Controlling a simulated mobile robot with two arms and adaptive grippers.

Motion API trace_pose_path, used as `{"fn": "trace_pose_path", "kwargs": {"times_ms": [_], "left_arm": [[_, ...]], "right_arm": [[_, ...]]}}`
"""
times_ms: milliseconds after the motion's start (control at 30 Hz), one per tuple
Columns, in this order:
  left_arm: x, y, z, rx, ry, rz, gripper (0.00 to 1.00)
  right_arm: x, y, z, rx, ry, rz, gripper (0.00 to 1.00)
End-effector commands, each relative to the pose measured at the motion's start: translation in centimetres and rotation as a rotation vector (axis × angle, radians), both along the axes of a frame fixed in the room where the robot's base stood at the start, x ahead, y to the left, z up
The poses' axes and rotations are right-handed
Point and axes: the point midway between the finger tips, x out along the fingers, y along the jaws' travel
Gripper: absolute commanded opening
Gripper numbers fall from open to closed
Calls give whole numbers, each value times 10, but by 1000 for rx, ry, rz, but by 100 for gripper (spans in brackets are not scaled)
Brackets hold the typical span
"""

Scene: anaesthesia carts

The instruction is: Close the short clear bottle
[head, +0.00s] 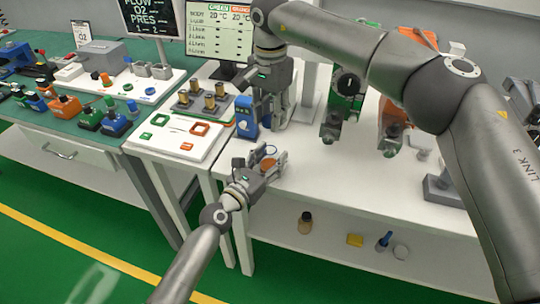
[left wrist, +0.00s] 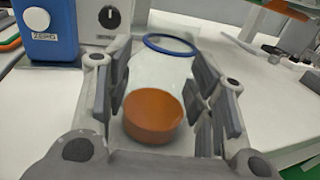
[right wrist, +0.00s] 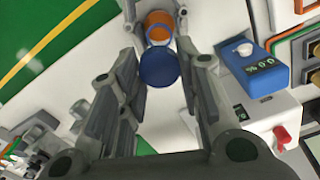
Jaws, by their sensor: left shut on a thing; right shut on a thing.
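The short clear bottle (left wrist: 150,82) stands between the fingers of my left gripper (left wrist: 160,100). Its walls are see-through, with orange contents low down and a blue ring at its upper end. My left gripper (head: 268,166) is shut on it above the white table; the orange also shows in the head view. My right gripper (head: 277,122) is above, pointing down, with its fingers (right wrist: 158,72) shut on a round blue cap (right wrist: 158,68). In the right wrist view the cap overlaps the orange bottle (right wrist: 158,27). The two grippers look apart; the exact gap is unclear.
A blue device (head: 246,118) with a ZERO label stands just left of my right gripper. Green (head: 343,100) and orange (head: 393,120) units stand to the right. A white board (head: 172,150) with coloured frames lies left. The white table (head: 330,180) is clear in front.

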Motion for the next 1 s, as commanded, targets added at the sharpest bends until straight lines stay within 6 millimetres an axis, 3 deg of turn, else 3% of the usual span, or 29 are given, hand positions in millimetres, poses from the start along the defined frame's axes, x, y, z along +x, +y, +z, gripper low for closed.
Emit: {"fn": "trace_pose_path", "kwargs": {"times_ms": [367,1000], "left_arm": [[0,0,0,0,0,0,7],[0,0,0,0,0,0,7]], "right_arm": [[-1,0,-48,-1,-2,0,21],[-1,0,-54,-2,-1,-1,21]]}}
